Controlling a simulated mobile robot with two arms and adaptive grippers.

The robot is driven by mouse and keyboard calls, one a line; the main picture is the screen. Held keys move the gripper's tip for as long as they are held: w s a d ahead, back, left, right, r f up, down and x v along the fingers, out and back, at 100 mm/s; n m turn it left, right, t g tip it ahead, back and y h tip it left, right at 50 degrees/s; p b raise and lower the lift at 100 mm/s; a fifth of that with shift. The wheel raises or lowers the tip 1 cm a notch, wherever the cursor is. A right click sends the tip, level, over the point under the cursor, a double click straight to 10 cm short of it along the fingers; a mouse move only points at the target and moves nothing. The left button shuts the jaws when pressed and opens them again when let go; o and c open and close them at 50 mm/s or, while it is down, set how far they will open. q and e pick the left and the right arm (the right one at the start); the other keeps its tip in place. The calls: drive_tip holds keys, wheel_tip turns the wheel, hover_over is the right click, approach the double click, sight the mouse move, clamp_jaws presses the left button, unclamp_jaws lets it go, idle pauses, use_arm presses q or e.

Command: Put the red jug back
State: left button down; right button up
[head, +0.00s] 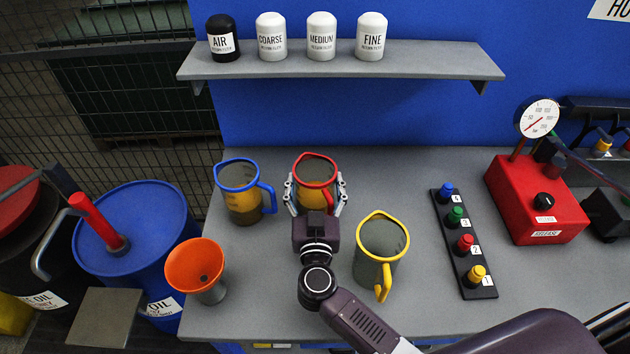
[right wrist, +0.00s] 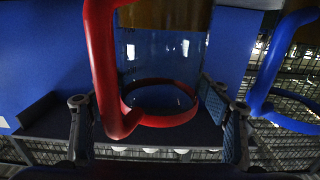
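The red jug (head: 315,168) has a red rim and handle, a clear body and amber liquid. It stands upright near the back of the grey counter, right of the blue jug. My right gripper (head: 315,190) has one finger on each side of it, apparently closed against its sides. In the right wrist view the jug (right wrist: 160,115) appears upside down between the pads of the gripper (right wrist: 155,115), its handle nearest the camera. Its base is hidden behind my gripper in the head view, so I cannot tell whether it touches the counter. My left gripper is out of view.
A blue jug (head: 240,200) stands close on the left, a yellow jug (head: 382,240) nearer on the right. An orange funnel (head: 195,265) is at the front left. A button strip (head: 463,244) and red gauge box (head: 538,200) are right. A shelf (head: 340,62) holds several filters.

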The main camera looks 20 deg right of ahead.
drive_tip(key=shift+o, duration=0.8)
drive_tip(key=shift+r, duration=0.2)
drive_tip(key=b+v, duration=0.1)
drive_tip(key=v, duration=1.1)
drive_tip(key=shift+s, duration=0.1)
